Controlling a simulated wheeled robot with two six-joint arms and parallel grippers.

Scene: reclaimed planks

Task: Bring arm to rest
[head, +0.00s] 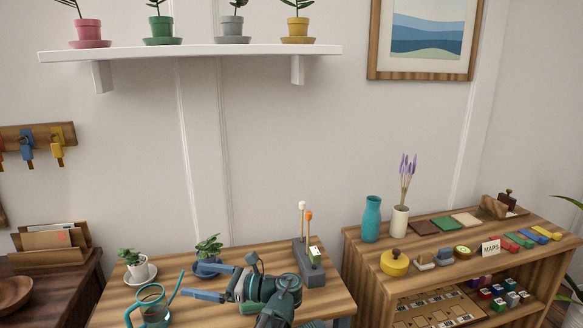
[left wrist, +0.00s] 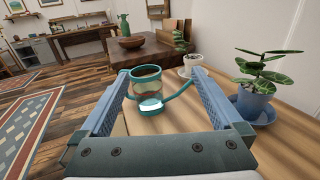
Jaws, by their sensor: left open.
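My left gripper (head: 197,282) is in the head view above the low wooden table (head: 262,262), its fingers pointing left. It is open, with nothing between its fingers. In the left wrist view its two blue fingers (left wrist: 160,73) stand apart, with a teal watering can (left wrist: 147,92) seen between and beyond them. In the head view the watering can (head: 152,308) stands near the table's front left, left of the fingertips, its spout slanting toward the gripper. My right gripper is in neither view.
A plant in a blue pot (head: 208,265) stands just behind my left gripper. A plant in a white pot (head: 139,271) is farther left. A grey holder with swabs (head: 307,262) is at right. A loaded wooden shelf unit (head: 460,250) stands further right.

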